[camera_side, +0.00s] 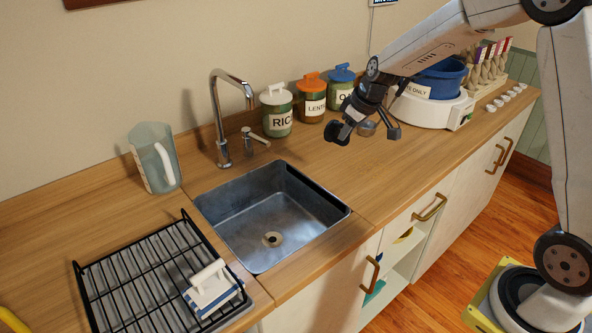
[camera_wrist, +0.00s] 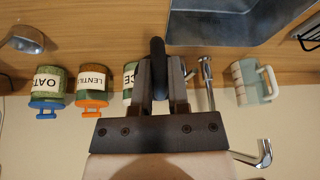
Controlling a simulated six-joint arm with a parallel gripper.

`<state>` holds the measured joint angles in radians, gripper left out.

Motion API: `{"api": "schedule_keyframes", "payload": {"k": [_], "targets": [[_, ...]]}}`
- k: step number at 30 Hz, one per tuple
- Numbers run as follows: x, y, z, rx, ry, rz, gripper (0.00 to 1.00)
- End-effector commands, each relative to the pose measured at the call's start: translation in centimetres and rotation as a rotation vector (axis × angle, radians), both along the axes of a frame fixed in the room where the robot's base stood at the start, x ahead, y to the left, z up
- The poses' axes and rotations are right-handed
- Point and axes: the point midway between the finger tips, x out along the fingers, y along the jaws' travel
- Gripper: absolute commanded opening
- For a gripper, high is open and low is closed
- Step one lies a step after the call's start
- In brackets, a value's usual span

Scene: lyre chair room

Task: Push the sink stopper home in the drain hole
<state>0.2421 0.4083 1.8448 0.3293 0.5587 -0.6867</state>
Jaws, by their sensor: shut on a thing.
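The black sink stopper (camera_wrist: 158,62) is between the fingers of my gripper (camera_side: 349,119), which is shut on it. In the side view a dark rounded shape, apparently the stopper (camera_side: 337,132), shows at the gripper's end. The gripper is above the counter, right of the sink and in front of the jars. The steel sink (camera_side: 236,228) is empty. Its drain hole (camera_side: 272,239) is a pale ring with a dark middle in the sink floor, to the left of and below my gripper. The wrist view shows only part of the sink (camera_wrist: 222,20), and the drain is out of sight there.
A tap (camera_side: 222,130) stands behind the sink, with a clear jug (camera_side: 154,160) to its left. Lidded jars (camera_side: 277,115) line the wall. A metal bowl (camera_wrist: 28,40) sits on the counter.

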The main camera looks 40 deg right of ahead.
Motion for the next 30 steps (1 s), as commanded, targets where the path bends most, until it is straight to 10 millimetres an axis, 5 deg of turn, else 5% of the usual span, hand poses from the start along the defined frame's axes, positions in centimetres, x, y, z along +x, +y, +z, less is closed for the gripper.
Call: {"api": "schedule_keyframes", "payload": {"k": [30], "targets": [[0.0, 1.6, -1.5, -0.003, 0.058, -0.067, 0.00]]}}
